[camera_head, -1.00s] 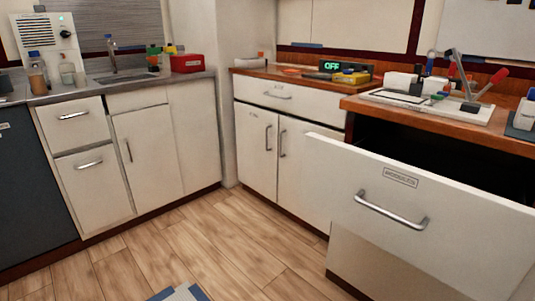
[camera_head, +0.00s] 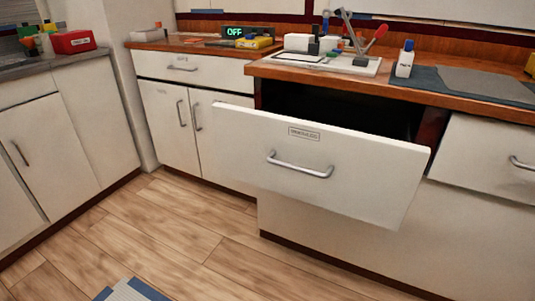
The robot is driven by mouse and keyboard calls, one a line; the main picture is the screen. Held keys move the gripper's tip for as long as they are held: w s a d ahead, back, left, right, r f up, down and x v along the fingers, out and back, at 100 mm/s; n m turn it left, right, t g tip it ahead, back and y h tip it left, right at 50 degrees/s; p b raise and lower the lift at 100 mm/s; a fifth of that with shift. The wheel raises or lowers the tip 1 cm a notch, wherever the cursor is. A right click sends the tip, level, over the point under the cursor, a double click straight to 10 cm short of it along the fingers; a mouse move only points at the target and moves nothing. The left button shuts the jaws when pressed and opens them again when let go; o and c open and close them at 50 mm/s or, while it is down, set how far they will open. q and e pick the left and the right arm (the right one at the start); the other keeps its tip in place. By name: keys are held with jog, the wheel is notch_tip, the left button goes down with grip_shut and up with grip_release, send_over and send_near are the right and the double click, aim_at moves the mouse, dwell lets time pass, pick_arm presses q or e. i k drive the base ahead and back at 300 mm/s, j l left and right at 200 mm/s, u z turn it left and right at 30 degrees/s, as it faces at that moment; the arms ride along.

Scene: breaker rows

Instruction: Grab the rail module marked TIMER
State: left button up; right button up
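I cannot make out a rail module marked TIMER in this view. A wide white drawer (camera_head: 330,165) with a metal handle (camera_head: 300,166) stands pulled out below the wooden counter. The label (camera_head: 304,133) on its front is too small to read. The drawer's inside (camera_head: 340,108) is dark, and I cannot see what lies in it. Neither of my grippers is in view.
The wooden counter (camera_head: 300,77) carries a white board (camera_head: 365,65) with devices, a white bottle with a blue cap (camera_head: 404,60), a dark mat (camera_head: 425,80), and a display reading OFF (camera_head: 240,31). Another drawer (camera_head: 480,155) is at the right.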

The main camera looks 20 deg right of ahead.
aim_at(406, 55)
jog(key=z, duration=1.5)
jog(key=i+l+u, duration=0.1)
jog(key=i+u, duration=0.2)
jog(key=i+l+u, duration=0.3)
jog(key=i+j, duration=0.05)
jog(key=j, duration=0.05)
